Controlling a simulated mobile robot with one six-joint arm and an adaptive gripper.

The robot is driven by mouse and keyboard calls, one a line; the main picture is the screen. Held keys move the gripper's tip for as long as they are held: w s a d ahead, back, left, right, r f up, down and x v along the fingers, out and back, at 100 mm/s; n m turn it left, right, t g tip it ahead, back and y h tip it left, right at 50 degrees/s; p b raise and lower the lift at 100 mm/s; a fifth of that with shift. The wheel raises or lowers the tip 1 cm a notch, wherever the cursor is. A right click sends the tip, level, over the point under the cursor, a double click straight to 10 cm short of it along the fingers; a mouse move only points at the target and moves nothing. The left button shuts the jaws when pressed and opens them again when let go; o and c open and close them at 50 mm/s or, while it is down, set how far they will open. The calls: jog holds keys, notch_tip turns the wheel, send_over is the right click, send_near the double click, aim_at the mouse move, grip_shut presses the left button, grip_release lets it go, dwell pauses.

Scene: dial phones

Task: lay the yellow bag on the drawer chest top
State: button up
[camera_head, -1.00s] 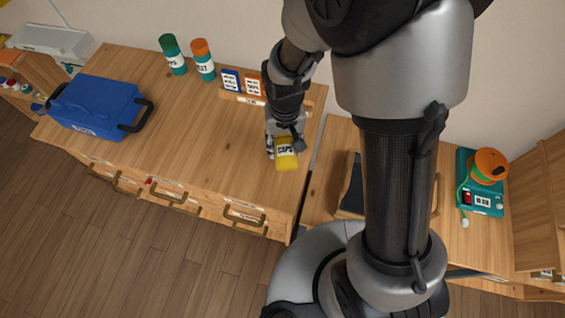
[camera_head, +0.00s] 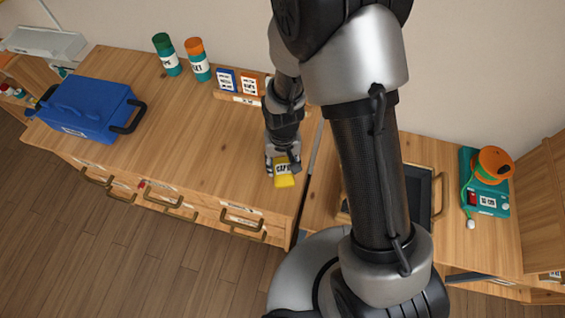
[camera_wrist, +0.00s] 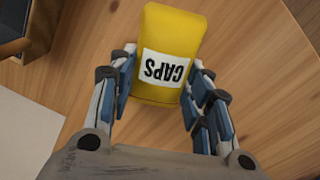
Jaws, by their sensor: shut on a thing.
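The yellow bag (camera_head: 285,180) has a white label reading CAPS. My gripper (camera_head: 281,163) is shut on it, over the right front part of the drawer chest top (camera_head: 215,150). In the wrist view the bag (camera_wrist: 172,30) sits between the two fingers of my gripper (camera_wrist: 165,85), which press on its sides. The bag's near end lies toward the palm. Wood shows beneath and around it. I cannot tell whether the bag touches the top or is just above it.
A blue toolbox (camera_head: 85,108) stands at the chest's left. Green-capped (camera_head: 166,54) and orange-capped (camera_head: 198,60) canisters and a rack of small boxes (camera_head: 238,97) stand at the back. A gap separates the chest from the right-hand table with a black tray (camera_head: 424,195) and a teal device (camera_head: 484,180).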

jog(key=shift+f, duration=0.15)
jog(key=o, duration=1.1)
jog(key=shift+c, duration=0.2)
notch_tip(320, 180, up, 12)
jog(key=p, duration=0.5)
notch_tip(320, 180, up, 10)
jog(key=t, duration=0.1)
send_over(282, 164)
jog(key=d, duration=0.3)
jog(key=s+d+r+t, duration=0.1)
jog(key=s+d+r, duration=0.3)
jog(key=s+r, duration=0.3)
jog(key=s+d+r+t, duration=0.2)
jog(key=s+d+r, duration=0.1)
jog(key=s+r, duration=0.4)
jog(key=shift+s+d+r+m+t, duration=0.2)
jog(key=shift+s+d+m+t, duration=0.1)
jog(key=shift+d, duration=0.1)
